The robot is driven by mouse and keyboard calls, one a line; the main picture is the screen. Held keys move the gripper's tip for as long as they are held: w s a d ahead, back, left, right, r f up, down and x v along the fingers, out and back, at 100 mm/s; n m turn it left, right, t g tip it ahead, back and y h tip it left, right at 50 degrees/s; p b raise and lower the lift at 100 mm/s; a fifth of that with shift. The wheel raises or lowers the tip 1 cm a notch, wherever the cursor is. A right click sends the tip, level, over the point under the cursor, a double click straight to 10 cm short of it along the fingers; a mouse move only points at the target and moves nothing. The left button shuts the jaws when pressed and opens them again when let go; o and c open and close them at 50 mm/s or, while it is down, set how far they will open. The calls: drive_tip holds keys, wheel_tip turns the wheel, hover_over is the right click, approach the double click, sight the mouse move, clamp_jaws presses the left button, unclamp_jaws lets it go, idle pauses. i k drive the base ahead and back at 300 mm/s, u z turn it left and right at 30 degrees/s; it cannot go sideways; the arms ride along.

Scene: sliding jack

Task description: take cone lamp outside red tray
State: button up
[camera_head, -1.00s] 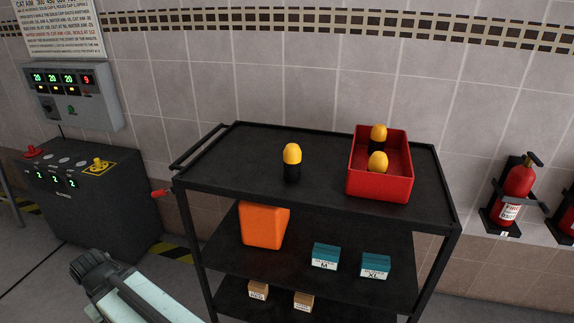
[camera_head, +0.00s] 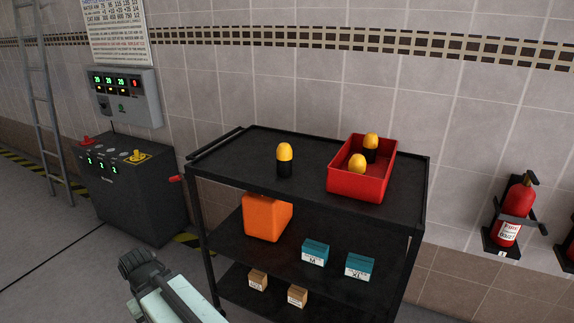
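One cone lamp (camera_head: 284,160), yellow on top and black below, stands upright on the cart's top shelf, to the left of the red tray and apart from it. The red tray (camera_head: 354,186) sits at the right of the top shelf. Two more yellow-topped lamps are inside it: a rear lamp (camera_head: 371,146) and a front lamp (camera_head: 357,163), whose lower part is hidden by the tray wall. My arm shows at the bottom left, short of the cart; my gripper's fingers cannot be made out.
The black cart (camera_head: 235,172) has lower shelves with an orange bin (camera_head: 266,218), teal boxes (camera_head: 315,252) and small brown boxes (camera_head: 258,280). A dark control cabinet (camera_head: 140,200) stands left of the cart. A fire extinguisher (camera_head: 514,212) hangs at the right. The top shelf's left part is clear.

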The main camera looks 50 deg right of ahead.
sight(285, 152)
drive_tip(key=z, duration=0.15)
drive_tip(key=i, duration=0.9)
drive_tip(key=u, duration=0.05)
